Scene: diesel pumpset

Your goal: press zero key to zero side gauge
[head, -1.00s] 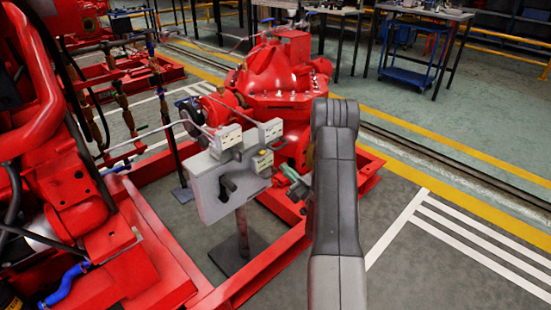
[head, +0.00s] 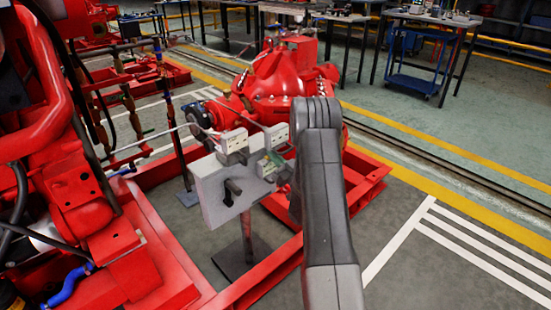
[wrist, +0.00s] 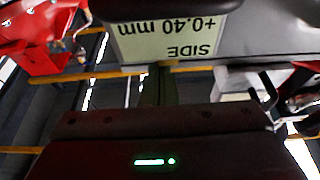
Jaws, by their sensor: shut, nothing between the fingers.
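The side gauge's display (wrist: 170,42) fills the upper middle of the wrist view, upside down. It reads SIDE, +0.40 mm. I cannot make out its zero key. My gripper (wrist: 158,86) is shut and empty; its dark body with green lights spans the bottom of the wrist view, and its narrow fingers point up at the display. In the head view my gripper (head: 272,161) is small, at the gauge group on the right of the grey stand plate (head: 222,195). My arm partly covers that area. I cannot tell whether the fingertips touch the gauge.
Two pale boxes, a left one (head: 234,141) and a right one (head: 276,136), sit atop the stand. The red pump (head: 278,85) is behind, the red base frame (head: 262,275) runs below, and the red engine (head: 85,190) is at left. Open floor lies right.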

